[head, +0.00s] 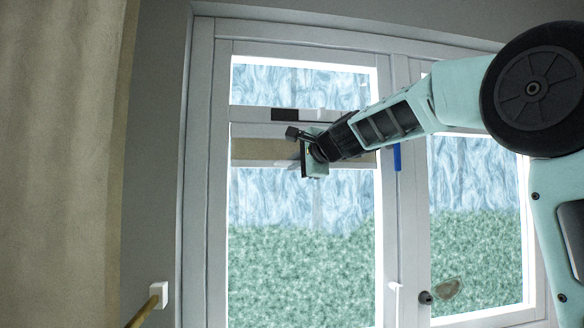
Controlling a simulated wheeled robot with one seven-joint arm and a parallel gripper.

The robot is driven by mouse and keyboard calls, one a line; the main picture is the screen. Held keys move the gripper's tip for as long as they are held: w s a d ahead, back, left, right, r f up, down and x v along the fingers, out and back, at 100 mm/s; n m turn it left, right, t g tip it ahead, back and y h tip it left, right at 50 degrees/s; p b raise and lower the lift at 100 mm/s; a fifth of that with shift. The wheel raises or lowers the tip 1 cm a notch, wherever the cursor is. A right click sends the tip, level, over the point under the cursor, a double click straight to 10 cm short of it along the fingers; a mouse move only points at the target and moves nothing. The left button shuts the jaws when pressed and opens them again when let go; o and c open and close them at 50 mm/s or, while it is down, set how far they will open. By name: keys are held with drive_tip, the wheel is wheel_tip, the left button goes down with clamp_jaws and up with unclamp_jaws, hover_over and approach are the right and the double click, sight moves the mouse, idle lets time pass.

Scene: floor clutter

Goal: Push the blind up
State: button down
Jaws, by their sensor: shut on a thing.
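The blind (262,150) is a narrow tan band between pale rails, across the upper part of the left window pane. Clear glass shows both above and below it. My gripper (303,150) is at the middle of the blind, reached in from the right. It is shut on the blind, though the fingers partly hide the spot where they hold it. A dark strip (286,115) lies on the rail just above the band. My gripper and wrist cover part of the blind's right half.
The white window frame (387,230) divides the left pane from the right pane. A blue piece (397,157) and a white handle (396,287) are on the frame. A beige curtain (60,160) hangs at the left. A dark knob (425,298) sits low on the right sash.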

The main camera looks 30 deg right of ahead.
drive_tip(key=shift+r, duration=0.65)
drive_tip(key=c, duration=1.5)
unclamp_jaws()
drive_tip(key=shift+f, duration=0.1)
drive_tip(key=s+r+b, duration=0.1)
drive_tip(key=s+b, duration=0.2)
drive_tip(key=s, duration=0.5)
drive_tip(key=s+d+r+b, duration=0.1)
drive_tip(key=s+r+b, duration=0.1)
drive_tip(key=s, duration=0.7)
drive_tip(key=shift+d+b, duration=0.2)
drive_tip(key=shift+b, duration=0.55)
drive_tip(key=shift+s+r, duration=0.1)
